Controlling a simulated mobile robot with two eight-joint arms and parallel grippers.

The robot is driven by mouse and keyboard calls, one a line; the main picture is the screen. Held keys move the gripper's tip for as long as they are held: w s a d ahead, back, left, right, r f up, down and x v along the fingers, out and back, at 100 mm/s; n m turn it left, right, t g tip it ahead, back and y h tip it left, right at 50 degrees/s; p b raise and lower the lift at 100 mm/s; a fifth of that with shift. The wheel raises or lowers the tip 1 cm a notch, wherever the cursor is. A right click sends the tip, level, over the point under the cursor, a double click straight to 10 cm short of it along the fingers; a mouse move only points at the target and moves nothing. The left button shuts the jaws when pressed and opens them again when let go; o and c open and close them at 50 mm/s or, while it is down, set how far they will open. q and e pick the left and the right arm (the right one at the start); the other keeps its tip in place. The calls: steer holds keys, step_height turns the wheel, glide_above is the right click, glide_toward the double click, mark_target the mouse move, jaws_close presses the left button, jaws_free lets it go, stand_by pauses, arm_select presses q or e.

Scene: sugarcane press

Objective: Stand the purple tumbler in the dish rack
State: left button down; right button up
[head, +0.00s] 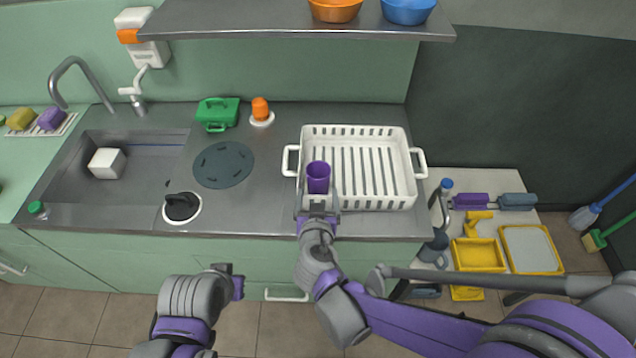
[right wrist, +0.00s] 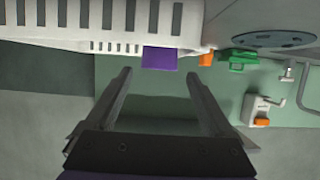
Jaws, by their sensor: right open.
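The purple tumbler (head: 318,178) stands upright, mouth up, in the front left part of the white dish rack (head: 413,185). In the right wrist view, which is upside down, the tumbler (right wrist: 158,58) rises past the rack's rim (right wrist: 100,42). My right gripper (head: 317,203) is at the rack's front edge, just in front of the tumbler. Its fingers (right wrist: 160,76) are apart with nothing between them, and the tumbler is beyond their tips. My left gripper (head: 238,281) is low in front of the counter, away from the rack; its fingers are hard to make out.
Left of the rack lie a dark round mat (head: 223,165), a green box (head: 217,113) and an orange-topped item (head: 261,110). The sink (head: 75,200) holds a white block (head: 107,163). A shelf (head: 270,20) hangs above. A side table (head: 520,185) stands right.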

steer(key=s+d+g+h, duration=0.2)
steer(key=s+d+g, duration=0.3)
steer(key=d, duration=0.8)
steer(key=s+d+f+g+y, duration=0.1)
steer(key=s+d, duration=0.4)
steer(key=s, duration=1)
steer(key=shift+d+f+g+y, duration=0.2)
steer(key=shift+d+g+y, duration=0.25)
steer(key=shift+g, duration=0.75)
steer(key=shift+w, duration=0.1)
steer(key=shift+w+a+r+p, duration=0.1)
steer(key=shift+w+r+p, duration=0.15)
steer(key=shift+r+p, duration=0.5)
